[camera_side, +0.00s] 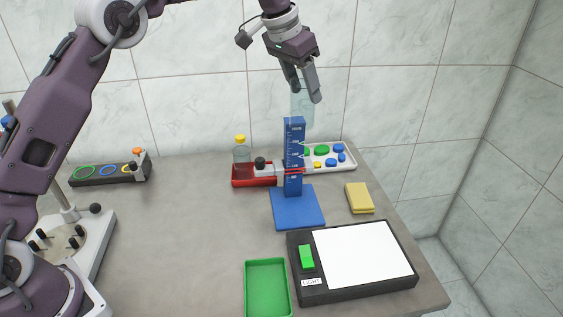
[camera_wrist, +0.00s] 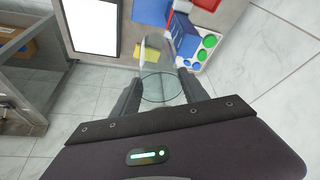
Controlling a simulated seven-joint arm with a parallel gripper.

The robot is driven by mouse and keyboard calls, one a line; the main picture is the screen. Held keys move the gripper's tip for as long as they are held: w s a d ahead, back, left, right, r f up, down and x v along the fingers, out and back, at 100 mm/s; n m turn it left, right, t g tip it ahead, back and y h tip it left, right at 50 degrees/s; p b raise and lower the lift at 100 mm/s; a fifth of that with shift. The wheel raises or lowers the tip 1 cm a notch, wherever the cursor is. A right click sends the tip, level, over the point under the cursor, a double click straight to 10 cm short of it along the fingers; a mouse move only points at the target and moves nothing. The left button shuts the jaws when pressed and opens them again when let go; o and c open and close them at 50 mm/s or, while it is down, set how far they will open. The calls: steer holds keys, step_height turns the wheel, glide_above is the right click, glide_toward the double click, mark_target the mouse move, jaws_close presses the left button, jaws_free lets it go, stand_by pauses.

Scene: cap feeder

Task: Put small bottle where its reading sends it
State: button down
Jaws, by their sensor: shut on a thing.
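My gripper (camera_side: 304,86) is shut on the small bottle (camera_side: 302,106), a clear, pale vessel held high against the tiled wall. The wrist view also shows the clear bottle (camera_wrist: 155,60) between the two fingers of my gripper (camera_wrist: 160,88). In the side view the bottle's lower end overlaps the top of a blue upright scale (camera_side: 294,150) with white marks; I cannot tell whether they touch. The scale stands at the back edge of a blue mat (camera_side: 298,210). No cap shows on the held bottle, and its contents cannot be made out.
A red tray (camera_side: 240,183) holds a yellow-capped bottle (camera_side: 242,158). Behind the scale is a white tray (camera_side: 345,165) of coloured caps. A yellow block (camera_side: 359,198), light panel (camera_side: 365,255) and green tray (camera_side: 267,287) lie forward. A ringed black strip (camera_side: 103,173) is left. Middle-left table is clear.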

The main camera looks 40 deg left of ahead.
mark_target(297, 106)
steer(key=f, duration=0.1)
steer(key=s+f, duration=0.1)
steer(key=f, duration=0.2)
steer(key=shift+s+a+f, duration=0.15)
steer(key=shift+a, duration=0.15)
steer(key=s+d+f+m+g+h, duration=0.1)
steer(key=s+d+f+m, duration=0.2)
steer(key=s+f, duration=0.55)
steer(key=s+d+f+m+h, duration=0.1)
steer(key=s+d+f+m, duration=0.15)
steer(key=s+f, duration=0.65)
steer(key=s+d+f, duration=0.1)
steer(key=s+f, duration=0.2)
steer(key=f, duration=0.3)
steer(key=shift+f, duration=0.3)
steer(key=shift+s+n, duration=0.1)
steer(key=shift+n, duration=0.15)
steer(key=c, duration=0.6)
jaws_free()
steer(key=shift+f, duration=0.1)
